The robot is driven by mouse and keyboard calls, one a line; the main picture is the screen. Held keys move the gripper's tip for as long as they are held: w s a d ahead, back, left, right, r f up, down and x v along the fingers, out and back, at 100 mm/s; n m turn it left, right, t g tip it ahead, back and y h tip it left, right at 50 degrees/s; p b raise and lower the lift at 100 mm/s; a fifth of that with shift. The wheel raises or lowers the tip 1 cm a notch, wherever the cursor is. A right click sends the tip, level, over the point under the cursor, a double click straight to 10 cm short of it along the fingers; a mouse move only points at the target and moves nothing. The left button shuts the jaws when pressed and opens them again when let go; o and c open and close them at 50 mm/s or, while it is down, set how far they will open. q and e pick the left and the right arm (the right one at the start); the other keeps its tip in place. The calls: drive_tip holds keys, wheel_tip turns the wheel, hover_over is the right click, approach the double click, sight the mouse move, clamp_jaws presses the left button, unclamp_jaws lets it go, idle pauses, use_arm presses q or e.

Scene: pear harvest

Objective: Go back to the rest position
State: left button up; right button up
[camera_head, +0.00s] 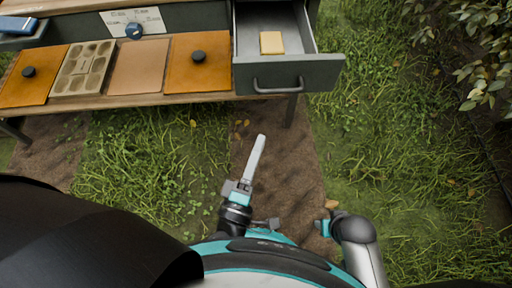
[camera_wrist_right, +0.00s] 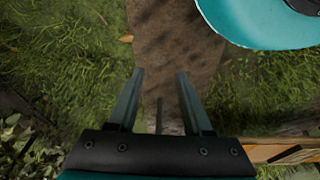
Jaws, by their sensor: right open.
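My left gripper (camera_head: 255,158) is in the middle of the head view, pointing up the picture toward the open drawer, well short of it. Its jaw part shows as one long pale shape seen edge-on, so I cannot tell whether it is open or shut. My right gripper (camera_head: 323,227) is low and right of centre in the head view, beside my base. In the right wrist view the right gripper (camera_wrist_right: 157,80) shows two dark fingers spread apart, with nothing between them, above the dirt path (camera_wrist_right: 165,45).
A workbench (camera_head: 150,100) spans the upper left with orange boards (camera_head: 200,75) and a moulded tray (camera_head: 65,88). Its drawer (camera_head: 280,83) stands open, holding a yellow block (camera_head: 271,42). A leafy bush (camera_head: 485,55) is at upper right. Grass (camera_head: 380,130) beside the path is clear.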

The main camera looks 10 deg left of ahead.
use_arm(q)
drive_tip(key=shift+w, duration=0.1)
use_arm(e)
drive_tip(key=shift+w, duration=0.1)
idle(0.3)
